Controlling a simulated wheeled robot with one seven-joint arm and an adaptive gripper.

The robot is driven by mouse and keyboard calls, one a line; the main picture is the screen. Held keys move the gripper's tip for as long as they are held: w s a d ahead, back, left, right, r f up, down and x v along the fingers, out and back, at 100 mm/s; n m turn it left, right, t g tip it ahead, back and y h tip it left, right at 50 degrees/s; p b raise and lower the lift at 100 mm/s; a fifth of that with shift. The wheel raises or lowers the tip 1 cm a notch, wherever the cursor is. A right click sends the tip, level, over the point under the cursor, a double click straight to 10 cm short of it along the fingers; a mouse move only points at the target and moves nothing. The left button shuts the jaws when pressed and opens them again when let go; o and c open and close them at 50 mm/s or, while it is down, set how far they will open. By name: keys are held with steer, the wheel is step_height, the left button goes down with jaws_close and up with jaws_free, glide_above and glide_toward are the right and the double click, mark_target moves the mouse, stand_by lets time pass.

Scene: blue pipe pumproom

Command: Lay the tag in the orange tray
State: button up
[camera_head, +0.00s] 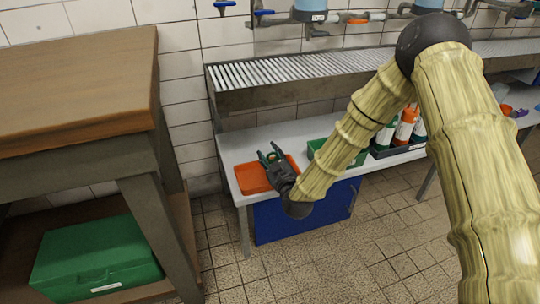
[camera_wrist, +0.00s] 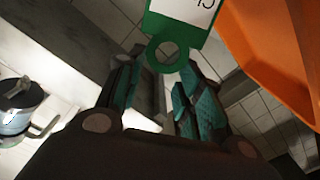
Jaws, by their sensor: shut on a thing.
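My gripper (camera_head: 271,155) is over the orange tray (camera_head: 252,179) at the left end of the low white bench. In the wrist view, my gripper (camera_wrist: 164,72) is shut on the green tag (camera_wrist: 162,51), with the tag's ring end between the teal finger pads. The tag's white label, with dark print cut off by the frame edge, points away from the fingers. The orange tray (camera_wrist: 275,40) fills the upper right of the wrist view, beside the tag. In the head view the tag is too small to tell apart from the fingers.
A green tray (camera_head: 318,147) stands right of the orange tray, partly behind my arm. A dark tray with bottles (camera_head: 404,128) is further right. A slatted roller shelf (camera_head: 300,68) runs above the bench. A wooden table (camera_head: 75,85) with a green box (camera_head: 95,258) below is left.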

steer(key=o, duration=0.9)
steer(key=shift+f, duration=0.2)
steer(key=shift+o, duration=0.2)
steer(key=v, duration=1.2)
steer(key=s+d+f+m+g+h, duration=0.15)
steer(key=s+d+f+g, duration=0.25)
steer(key=s+f, duration=0.45)
steer(key=s+d+f+m+g+h, duration=0.1)
steer(key=s+d+f+m+g, duration=0.4)
steer(key=f, duration=0.6)
steer(key=s+d+f+m+g+h, duration=0.1)
steer(key=s+d+f+g, duration=0.2)
steer(key=s, duration=0.6)
steer(key=s+d+f+m+g+h, duration=0.1)
steer(key=s+d+f+g, duration=0.2)
steer(key=s, duration=0.5)
steer(key=s+d+f+m+g+h, duration=0.1)
steer(key=s+d+f+m+g, duration=0.2)
steer(key=s, duration=0.6)
step_height(320, 180, up, 33)
steer(key=n+t+p, duration=0.1)
steer(key=p, duration=3.3)
steer(key=shift+r, duration=0.2)
